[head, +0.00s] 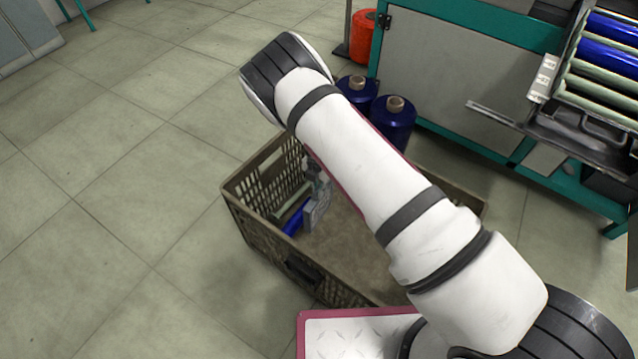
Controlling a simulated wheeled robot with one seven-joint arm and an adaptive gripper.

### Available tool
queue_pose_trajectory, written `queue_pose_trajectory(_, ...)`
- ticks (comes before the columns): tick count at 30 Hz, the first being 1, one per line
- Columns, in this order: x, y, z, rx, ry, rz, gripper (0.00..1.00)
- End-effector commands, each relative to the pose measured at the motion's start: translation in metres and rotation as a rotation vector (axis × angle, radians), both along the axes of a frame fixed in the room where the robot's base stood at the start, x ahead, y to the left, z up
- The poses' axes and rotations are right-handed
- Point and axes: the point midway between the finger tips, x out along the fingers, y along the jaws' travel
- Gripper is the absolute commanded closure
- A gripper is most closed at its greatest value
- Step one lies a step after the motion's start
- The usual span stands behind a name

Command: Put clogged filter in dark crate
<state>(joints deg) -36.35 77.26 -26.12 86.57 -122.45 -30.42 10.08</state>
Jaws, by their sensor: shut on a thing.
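The dark crate (265,246), a brown-grey plastic box with slotted walls, stands on the floor below my arm. My gripper (316,186) shows only in part, small and grey, beside the upper arm and low inside the crate's left part. It is shut on a flat grey piece, which looks like the clogged filter (317,210). The filter is upright or tilted inside the crate's outline; I cannot tell whether it touches the bottom. My upper arm hides the crate's middle and much of its back wall.
A blue bobbin (295,221) and a greenish tube (290,207) lie in the crate by the filter. Blue thread cones (393,120) and an orange one (362,40) stand behind. A teal-framed machine (465,70) is at right. The floor at left is clear.

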Motion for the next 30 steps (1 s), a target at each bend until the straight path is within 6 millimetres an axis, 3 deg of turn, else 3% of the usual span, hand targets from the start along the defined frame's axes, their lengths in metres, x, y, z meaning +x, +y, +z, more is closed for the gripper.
queue_pose_trajectory(3, 0.000, 0.000, -0.021, -0.001, 0.001, -0.001, 1.00)
queue_pose_trajectory(12, 0.000, 0.000, -0.058, 0.000, 0.000, -0.001, 1.00)
queue_pose_trajectory(18, 0.000, 0.000, -0.069, 0.000, 0.001, -0.001, 1.00)
queue_pose_trajectory(28, 0.000, 0.000, -0.070, 0.001, 0.001, -0.001, 1.00)
queue_pose_trajectory(29, 0.000, 0.000, -0.070, 0.001, 0.001, -0.001, 0.84)
queue_pose_trajectory(30, 0.000, 0.000, -0.070, 0.001, 0.001, -0.001, 0.75)
